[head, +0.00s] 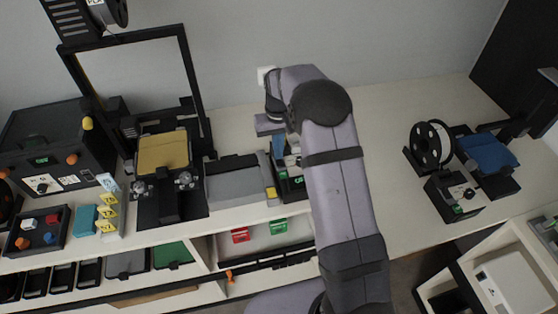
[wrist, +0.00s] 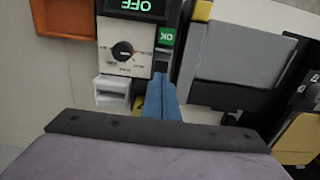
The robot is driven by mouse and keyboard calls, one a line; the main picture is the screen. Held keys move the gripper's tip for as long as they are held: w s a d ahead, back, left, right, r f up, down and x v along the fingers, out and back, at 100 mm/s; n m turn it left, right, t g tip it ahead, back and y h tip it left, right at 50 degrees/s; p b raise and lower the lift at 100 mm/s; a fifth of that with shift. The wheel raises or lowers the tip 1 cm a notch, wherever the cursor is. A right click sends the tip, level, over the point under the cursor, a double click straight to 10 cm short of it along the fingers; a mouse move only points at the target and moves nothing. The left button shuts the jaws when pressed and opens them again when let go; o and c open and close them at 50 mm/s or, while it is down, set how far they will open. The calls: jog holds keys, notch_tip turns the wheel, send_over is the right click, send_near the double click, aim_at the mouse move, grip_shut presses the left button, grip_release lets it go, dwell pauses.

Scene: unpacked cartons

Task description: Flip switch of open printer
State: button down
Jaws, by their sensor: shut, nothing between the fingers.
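The open printer, a black upright frame with a gold bed (head: 163,152), stands left of centre in the head view. The gold bed edge also shows at the lower right of the wrist view (wrist: 302,137). A control box (head: 292,187) stands right of the printer, partly hidden by my arm. In the wrist view the control box (wrist: 116,65) has a display reading OFF, a black knob, a green OK label and a small dark switch-like part (wrist: 162,55). My gripper (wrist: 160,78) has blue fingers, shut and empty, with tips just by this dark part. I cannot tell whether they touch.
A grey flat unit (head: 234,182) lies between printer and control box. A dark enclosed printer (head: 55,135) stands far left, and a small printer with a spool (head: 432,145) stands at the right. An orange bin (wrist: 62,15) shows in the wrist view.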

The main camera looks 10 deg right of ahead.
jog(key=shift+s+f, duration=0.1)
jog(key=shift+f, duration=0.35)
dwell(0.3)
jog(key=shift+r+p, duration=2.5)
jog(key=shift+r, duration=1.05)
jog(key=s+a+b, duration=0.1)
jog(key=s+b, duration=0.4)
jog(key=s, duration=2.4)
jog(key=shift+f, duration=0.35)
